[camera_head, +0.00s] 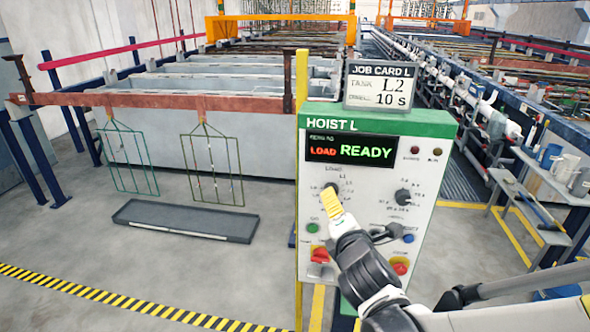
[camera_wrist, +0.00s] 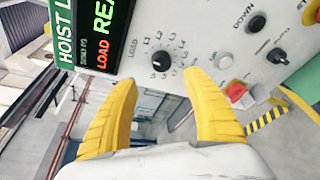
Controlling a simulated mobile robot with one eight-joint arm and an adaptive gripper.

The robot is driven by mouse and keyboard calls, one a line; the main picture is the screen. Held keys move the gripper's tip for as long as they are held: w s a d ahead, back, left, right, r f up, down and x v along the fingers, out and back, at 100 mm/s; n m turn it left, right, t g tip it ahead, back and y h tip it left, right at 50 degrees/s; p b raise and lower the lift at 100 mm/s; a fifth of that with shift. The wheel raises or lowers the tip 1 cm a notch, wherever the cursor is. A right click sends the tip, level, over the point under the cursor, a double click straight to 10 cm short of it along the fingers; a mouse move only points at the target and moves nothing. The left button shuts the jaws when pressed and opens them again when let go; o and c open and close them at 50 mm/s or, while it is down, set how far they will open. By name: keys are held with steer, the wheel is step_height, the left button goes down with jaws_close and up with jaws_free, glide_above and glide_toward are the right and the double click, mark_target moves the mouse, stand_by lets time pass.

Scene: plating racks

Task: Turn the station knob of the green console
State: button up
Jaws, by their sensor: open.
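The green-topped console (camera_head: 428,125) stands at centre right in the head view. Its lit display (camera_head: 351,151) reads LOAD READY. The station knob (camera_wrist: 160,62) is black and round, with LOAD, L1, L2 and L3 marks around it in the wrist view. In the head view it shows just past my fingers (camera_head: 331,187). My gripper (camera_wrist: 160,77) has two yellow fingers, spread apart with nothing held. The knob lies ahead of the gap between the fingertips in the wrist view. In the head view the gripper (camera_head: 333,200) is in front of the panel. Contact cannot be told.
A job card (camera_head: 380,87) on top reads L2, 10 s. A second dial knob (camera_head: 402,196) sits to the right on the panel. Red buttons (camera_head: 400,267) are lower. Hanging racks (camera_head: 210,165) and a grey tray (camera_head: 185,220) are at left, beside open floor.

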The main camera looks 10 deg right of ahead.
steer(key=b+x, duration=0.1)
steer(key=x, duration=0.8)
steer(key=shift+w+d+f+b, duration=0.2)
steer(key=shift+w+f+b, duration=0.05)
steer(key=shift+w+b, duration=0.15)
steer(key=shift+s, duration=0.1)
steer(key=shift+c, duration=0.5)
steer(key=c, duration=1.1)
